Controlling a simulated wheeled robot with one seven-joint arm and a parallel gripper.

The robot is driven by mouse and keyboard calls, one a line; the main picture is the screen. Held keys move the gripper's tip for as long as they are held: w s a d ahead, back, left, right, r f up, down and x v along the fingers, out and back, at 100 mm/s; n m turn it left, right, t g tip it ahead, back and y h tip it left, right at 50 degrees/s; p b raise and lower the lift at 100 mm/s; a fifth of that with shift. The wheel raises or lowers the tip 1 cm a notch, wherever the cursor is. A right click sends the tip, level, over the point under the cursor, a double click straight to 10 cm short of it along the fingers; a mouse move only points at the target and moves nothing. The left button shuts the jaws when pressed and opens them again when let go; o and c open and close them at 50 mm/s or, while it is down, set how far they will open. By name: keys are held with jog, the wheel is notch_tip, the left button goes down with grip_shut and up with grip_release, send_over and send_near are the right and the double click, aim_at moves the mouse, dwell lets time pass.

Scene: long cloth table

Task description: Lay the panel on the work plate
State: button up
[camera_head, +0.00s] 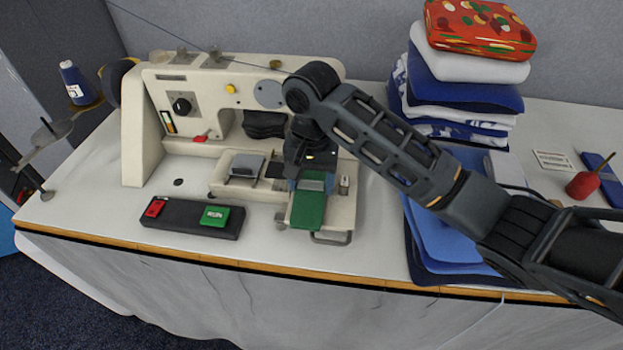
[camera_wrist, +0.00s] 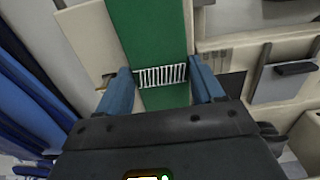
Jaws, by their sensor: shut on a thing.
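The green panel (camera_head: 309,208) with a white striped patch is under my gripper (camera_head: 311,181) at the front right of the sewing machine. In the wrist view, the blue fingers of my gripper (camera_wrist: 165,86) are shut on the long edges of the panel (camera_wrist: 150,40), beside the white stripes. The cream work plate (camera_head: 342,212) of the machine shows beside and beneath the panel. I cannot tell whether the panel touches it or is just above. The panel's front end reaches the plate's front edge. My wrist hides part of the panel and plate.
The cream sewing machine (camera_head: 225,88) stands behind and left. A black box with red and green buttons (camera_head: 190,218) lies in front. Blue folded cloth (camera_head: 440,235) lies to the right, with a folded stack (camera_head: 460,85) behind. A red bulb-shaped thing (camera_head: 583,186) is at far right.

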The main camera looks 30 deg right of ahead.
aim_at(311, 187)
jog(key=shift+f, duration=0.15)
jog(key=o, duration=1.1)
jog(key=shift+c, duration=0.2)
notch_tip(311, 187, up, 12)
jog(key=p, duration=0.3)
jog(key=shift+p, duration=0.3)
